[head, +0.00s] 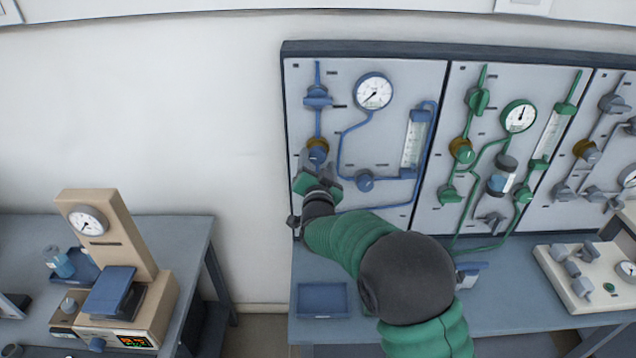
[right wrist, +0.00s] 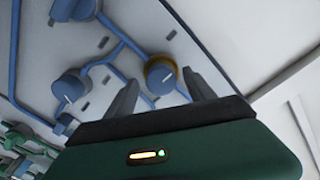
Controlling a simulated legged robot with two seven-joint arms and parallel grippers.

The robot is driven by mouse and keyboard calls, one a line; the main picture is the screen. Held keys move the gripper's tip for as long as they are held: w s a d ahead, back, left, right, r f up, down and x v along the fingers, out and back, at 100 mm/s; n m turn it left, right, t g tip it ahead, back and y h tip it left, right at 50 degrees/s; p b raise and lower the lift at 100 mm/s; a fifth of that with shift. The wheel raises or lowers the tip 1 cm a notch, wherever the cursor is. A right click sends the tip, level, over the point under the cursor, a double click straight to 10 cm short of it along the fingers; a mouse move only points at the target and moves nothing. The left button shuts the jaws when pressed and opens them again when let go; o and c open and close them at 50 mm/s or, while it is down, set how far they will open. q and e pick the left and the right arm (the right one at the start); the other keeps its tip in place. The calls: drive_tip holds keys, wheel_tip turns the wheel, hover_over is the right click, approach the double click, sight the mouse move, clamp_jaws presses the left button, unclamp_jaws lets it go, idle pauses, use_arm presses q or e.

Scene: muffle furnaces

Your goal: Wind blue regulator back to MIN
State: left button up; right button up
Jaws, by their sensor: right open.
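The blue regulator is a blue knob with a white pointer line on a brass ring; in the head view this blue regulator (head: 317,151) sits on the left panel, below a blue valve. In the right wrist view the blue regulator (right wrist: 162,76) lies between the two dark fingers. My right gripper (head: 320,168) is open just below the knob in the head view, its fingers partly hidden by its own green body. In the right wrist view the right gripper (right wrist: 160,82) has its fingers apart around the knob's sides, with no clear contact. My left gripper is out of view.
A blue-ringed gauge (head: 374,92), a flow tube (head: 412,143) and a lower blue knob (head: 365,181) share the panel. The green panel (head: 490,80) stands to the right. A blue tray (head: 322,299) lies on the bench below. The wall to the left is clear.

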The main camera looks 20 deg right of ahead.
drive_tip(key=b+v, duration=0.1)
drive_tip(key=v, duration=1.3)
drive_tip(key=shift+s, duration=0.3)
drive_tip(key=s+a+f+n+g+y+p, duration=0.1)
drive_tip(key=s+f+n+g+y, duration=0.3)
drive_tip(key=f, duration=0.3)
drive_tip(key=s+f+n+g+y+p, duration=0.1)
drive_tip(key=s+f+n+g, duration=0.25)
drive_tip(key=s+f, duration=0.3)
drive_tip(key=s+d+f+n+g, duration=0.1)
drive_tip(key=s+f+g, duration=0.2)
drive_tip(key=s, duration=0.4)
drive_tip(key=s+d+f+n+g, duration=0.1)
drive_tip(key=s+d+f+g, duration=0.1)
drive_tip(key=s, duration=0.5)
drive_tip(key=shift+s+d+f+g, duration=0.2)
drive_tip(key=shift+f+g, duration=0.4)
drive_tip(key=shift+g, duration=0.55)
drive_tip(key=shift+w, duration=0.1)
drive_tip(key=shift+o, duration=0.3)
